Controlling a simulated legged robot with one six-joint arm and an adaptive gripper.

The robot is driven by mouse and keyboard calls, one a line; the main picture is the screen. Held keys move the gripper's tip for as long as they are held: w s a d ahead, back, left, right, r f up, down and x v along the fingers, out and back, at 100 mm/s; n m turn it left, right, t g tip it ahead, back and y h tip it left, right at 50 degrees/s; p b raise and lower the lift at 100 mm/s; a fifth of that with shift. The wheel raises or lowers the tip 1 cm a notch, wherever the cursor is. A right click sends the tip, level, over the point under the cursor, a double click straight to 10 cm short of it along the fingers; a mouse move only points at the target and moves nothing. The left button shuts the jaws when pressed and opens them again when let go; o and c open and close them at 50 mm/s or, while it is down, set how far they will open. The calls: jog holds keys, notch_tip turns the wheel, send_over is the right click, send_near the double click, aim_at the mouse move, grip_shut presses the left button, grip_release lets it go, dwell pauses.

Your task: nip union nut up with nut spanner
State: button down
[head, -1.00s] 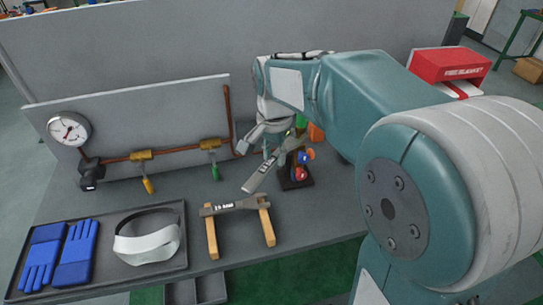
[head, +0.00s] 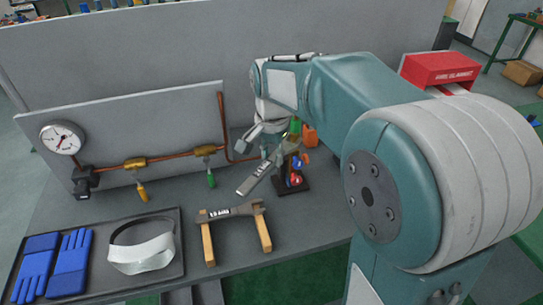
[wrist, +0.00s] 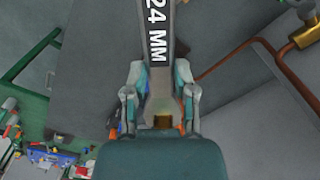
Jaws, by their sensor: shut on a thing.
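My gripper (head: 266,146) is shut on a grey flat spanner (head: 258,179), held tilted above the bench. In the wrist view the spanner (wrist: 155,45) reads "24 MM" and runs up between the fingers of the gripper (wrist: 158,84). A small brass-brown patch (wrist: 164,122) shows at the spanner's near end; I cannot tell whether it is the union nut. The copper pipe (head: 226,122) runs along the panel and bends towards my gripper.
A second spanner (head: 231,212) lies across a wooden rest (head: 208,244). A black stand (head: 293,186) with red and blue parts is right of the held spanner. A tray (head: 176,258) with gloves and visor is left.

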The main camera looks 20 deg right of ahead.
jog(key=shift+w+a+m, duration=0.15)
jog(key=shift+w+m, duration=0.15)
jog(key=shift+w, duration=0.15)
jog(key=shift+w+a+m, duration=0.5)
jog(key=shift+w+m, duration=0.2)
jog(key=shift+m, duration=0.4)
jog(key=shift+w, duration=0.1)
jog(key=shift+w+a+m, duration=0.35)
jog(key=shift+w+m, duration=0.35)
jog(key=shift+m, duration=0.2)
jog(key=shift+n, duration=0.4)
jog(key=shift+s+a, duration=0.25)
jog(key=shift+a, duration=0.65)
jog(key=shift+s+a, duration=0.3)
jog(key=shift+a, duration=0.6)
jog(key=shift+s+a, duration=0.25)
jog(key=shift+a, duration=0.65)
